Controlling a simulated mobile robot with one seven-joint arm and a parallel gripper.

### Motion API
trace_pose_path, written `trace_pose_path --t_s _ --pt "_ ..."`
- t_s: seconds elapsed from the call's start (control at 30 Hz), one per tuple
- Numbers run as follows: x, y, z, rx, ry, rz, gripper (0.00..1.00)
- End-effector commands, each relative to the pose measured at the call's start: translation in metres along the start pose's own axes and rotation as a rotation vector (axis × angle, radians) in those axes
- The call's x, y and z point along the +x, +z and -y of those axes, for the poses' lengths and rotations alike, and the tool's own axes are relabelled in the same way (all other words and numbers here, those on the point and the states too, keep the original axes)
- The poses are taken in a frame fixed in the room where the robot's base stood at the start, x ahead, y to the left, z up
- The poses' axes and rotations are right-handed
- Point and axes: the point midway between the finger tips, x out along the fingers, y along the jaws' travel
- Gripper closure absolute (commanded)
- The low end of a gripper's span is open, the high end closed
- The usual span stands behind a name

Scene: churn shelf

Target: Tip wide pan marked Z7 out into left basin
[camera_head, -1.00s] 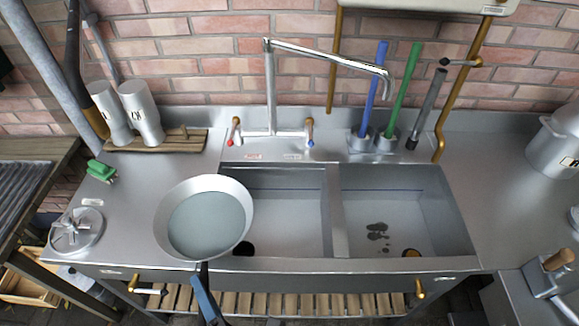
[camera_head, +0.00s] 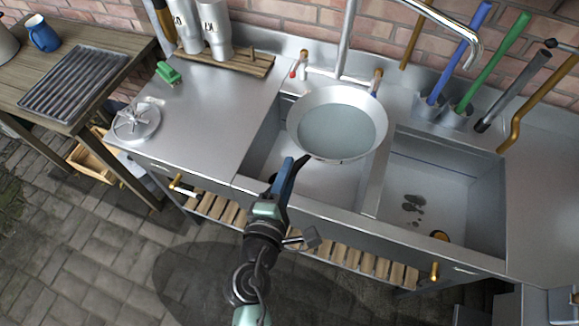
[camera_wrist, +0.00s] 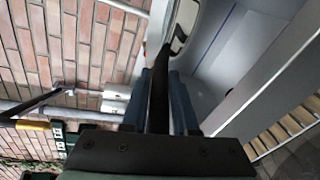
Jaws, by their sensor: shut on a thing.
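The wide pan (camera_head: 300,128) is a pale metal pan with grey-green liquid in it. It is over the left basin (camera_head: 262,150), roughly level, its far rim near the taps. No Z7 mark shows on it. My gripper (camera_head: 288,178) is shut on the pan's dark handle, in front of the pan. In the wrist view the handle (camera_wrist: 159,88) runs between my two blue fingers (camera_wrist: 160,105). The pan covers the back part of the left basin.
The right basin (camera_head: 470,185) has dark stains and a drain. A swan-neck faucet (camera_head: 348,40) rises behind the pan. Blue, green and grey handles (camera_head: 468,50) stand at the back right. The left counter (camera_head: 215,110) is mostly clear.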

Motion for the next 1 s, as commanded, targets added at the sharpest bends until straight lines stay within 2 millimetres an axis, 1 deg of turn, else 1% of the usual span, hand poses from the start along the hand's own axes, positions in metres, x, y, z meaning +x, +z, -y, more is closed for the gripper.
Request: trace_pose_path --t_s 0.03,0.57,0.67,0.87,1.0 --pt "0.0 0.001 -0.011 -0.027 -0.002 0.002 1.0" --pt "0.004 -0.009 -0.011 -0.358 -0.151 0.041 1.0" --pt "0.005 -0.011 -0.01 -0.451 -0.192 0.052 1.0" --pt "0.009 -0.019 -0.006 -0.723 -0.313 0.083 1.0" --pt "0.011 -0.021 -0.001 -0.865 -0.378 0.101 1.0"
